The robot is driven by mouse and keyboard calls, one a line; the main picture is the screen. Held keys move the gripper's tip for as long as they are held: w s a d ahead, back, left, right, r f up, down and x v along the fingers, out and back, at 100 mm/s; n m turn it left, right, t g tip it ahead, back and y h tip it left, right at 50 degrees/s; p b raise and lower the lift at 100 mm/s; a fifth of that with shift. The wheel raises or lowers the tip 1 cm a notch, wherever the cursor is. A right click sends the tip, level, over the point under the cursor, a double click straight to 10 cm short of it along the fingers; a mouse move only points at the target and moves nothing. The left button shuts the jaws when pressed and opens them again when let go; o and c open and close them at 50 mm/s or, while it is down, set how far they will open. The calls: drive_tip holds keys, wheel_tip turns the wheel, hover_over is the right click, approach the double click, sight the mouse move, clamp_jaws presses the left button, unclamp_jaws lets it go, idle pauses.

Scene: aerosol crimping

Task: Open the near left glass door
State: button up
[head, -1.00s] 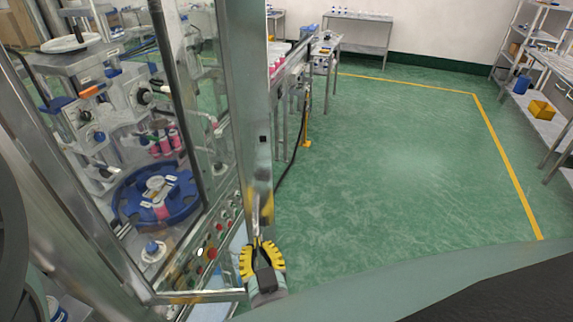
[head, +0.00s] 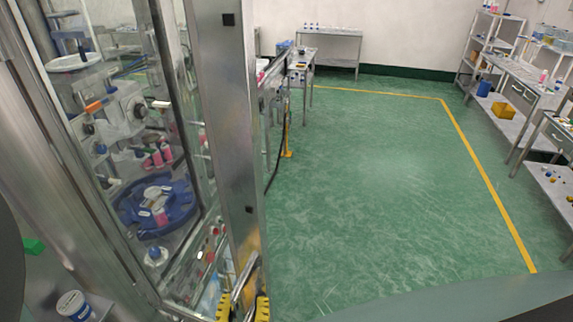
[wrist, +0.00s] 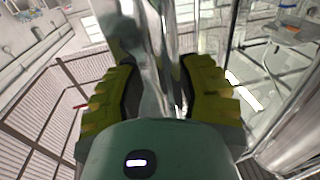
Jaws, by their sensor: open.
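The glass door (head: 180,110) of the machine stands at the left of the head view, with a broad metal upright (head: 232,130) along its right side. A slim metal handle bar (head: 243,278) shows low on that side. My gripper (head: 243,308) is at the bottom edge of the head view, its yellow fingers on either side of the bar. In the wrist view my gripper (wrist: 158,90) is open, with a shiny metal bar (wrist: 155,60) between the fingers. I cannot tell whether the fingers touch it. Most of my gripper is cut off in the head view.
Behind the glass are a blue star wheel (head: 158,205) and pink cans (head: 158,156). A conveyor table (head: 300,62) stands beyond the upright. Green floor (head: 370,180) is open to the right, up to a yellow line (head: 480,180) and shelving (head: 510,85).

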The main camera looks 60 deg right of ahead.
sight(242, 264)
drive_tip(key=shift+o, duration=0.3)
drive_tip(key=shift+r, duration=0.15)
wheel_tip(242, 264, up, 7)
drive_tip(key=shift+r, duration=1.35)
